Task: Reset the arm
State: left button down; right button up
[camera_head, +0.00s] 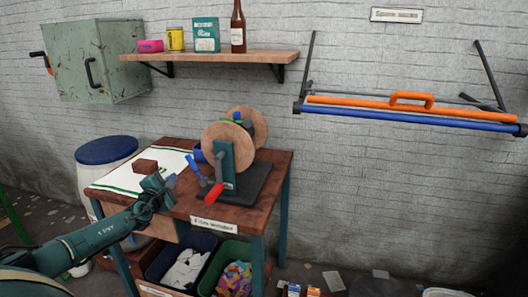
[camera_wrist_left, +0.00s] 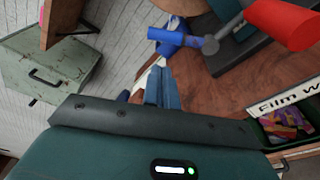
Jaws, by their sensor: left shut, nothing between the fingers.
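My left arm comes in from the lower left of the head view. Its gripper (camera_head: 170,182) is over the left front part of the wooden table (camera_head: 270,205), with its fingers together and nothing between them. The closed fingers also show in the left wrist view (camera_wrist_left: 162,88). The film winder (camera_head: 225,160), with wooden discs, a dark base and a red handle (camera_head: 214,194), stands just right of the gripper, apart from it. The red handle is at the upper right of the wrist view (camera_wrist_left: 285,22). My right gripper is not in view.
A brown block (camera_head: 145,167) lies on a white sheet (camera_head: 120,182) behind the gripper. Bins with film scraps (camera_head: 235,278) sit under the table. A shelf (camera_head: 210,56) and a green cabinet (camera_head: 95,60) hang on the wall. A blue-lidded drum (camera_head: 106,150) stands left.

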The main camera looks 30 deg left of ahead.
pick_arm(q)
jog(key=s+d+f+n+g+h, duration=0.15)
jog(key=s+d+f+n, duration=0.25)
jog(key=d+f+n, duration=0.45)
jog(key=s+d+f+n+g+h, duration=0.15)
jog(key=s+d+f+n, duration=0.3)
jog(key=d, duration=0.75)
jog(key=s+d+f+n+g+h, duration=0.1)
jog(key=s+d+f+n+h, duration=0.25)
jog(key=d+f+n, duration=0.5)
jog(key=s+d+r+n+g+h+p, duration=0.1)
jog(key=s+d+r+n, duration=0.3)
jog(key=s+d+n, duration=1.1)
jog(key=d+n+h, duration=0.1)
jog(key=d+n, duration=0.3)
jog(key=n, duration=0.1)
jog(key=shift+r+g+h+p, duration=0.15)
jog(key=shift+g+h+p, duration=0.15)
jog(key=shift+h, duration=0.05)
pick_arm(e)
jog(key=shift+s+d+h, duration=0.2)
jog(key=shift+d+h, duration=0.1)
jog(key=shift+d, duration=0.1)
